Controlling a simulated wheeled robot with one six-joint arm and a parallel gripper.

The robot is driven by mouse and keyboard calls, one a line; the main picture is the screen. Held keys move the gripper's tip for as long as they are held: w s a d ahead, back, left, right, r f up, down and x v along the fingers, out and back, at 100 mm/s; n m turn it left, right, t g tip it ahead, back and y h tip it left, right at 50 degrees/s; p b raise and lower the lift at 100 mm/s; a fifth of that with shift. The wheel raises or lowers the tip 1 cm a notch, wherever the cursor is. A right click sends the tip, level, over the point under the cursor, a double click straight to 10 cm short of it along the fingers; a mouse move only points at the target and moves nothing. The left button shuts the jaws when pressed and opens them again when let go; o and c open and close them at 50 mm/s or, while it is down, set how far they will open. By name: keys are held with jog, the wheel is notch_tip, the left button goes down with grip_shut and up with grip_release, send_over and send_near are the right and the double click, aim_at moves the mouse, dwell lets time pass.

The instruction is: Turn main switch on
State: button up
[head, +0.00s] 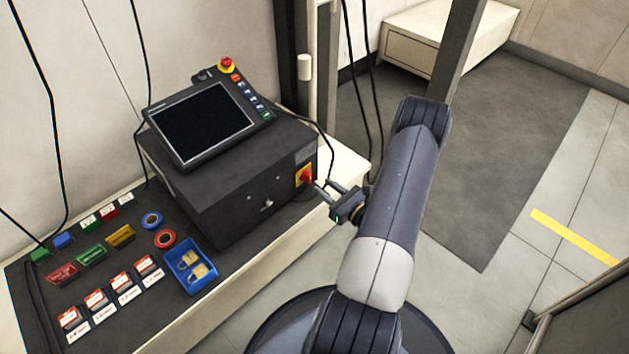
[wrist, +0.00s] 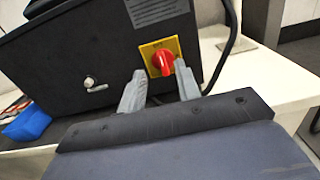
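The main switch is a red rotary knob (head: 306,178) on a yellow plate, on the right side face of a black control box (head: 222,185). In the wrist view the red knob (wrist: 163,63) sits on its yellow plate (wrist: 148,49), with its handle tilted from upright. My gripper (head: 325,188) is at that side of the box, its fingers pointing at the knob. In the wrist view my gripper (wrist: 158,82) has its two fingers apart, one lower left of the knob and one at its right edge. I cannot tell whether the right finger touches the knob.
A teach pendant (head: 203,122) with a red emergency button lies on the box. A blue bin (head: 190,266) with padlocks, tape rolls and several tags lie on the bench left of it. A black cable (wrist: 232,40) hangs near the switch.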

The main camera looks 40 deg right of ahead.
aim_at(310, 176)
jog(key=shift+w+a+b, duration=0.25)
jog(key=shift+w, duration=1.1)
jog(key=shift+w+a+b, duration=0.2)
jog(key=shift+w, duration=1.1)
jog(key=shift+c, duration=0.2)
grip_shut()
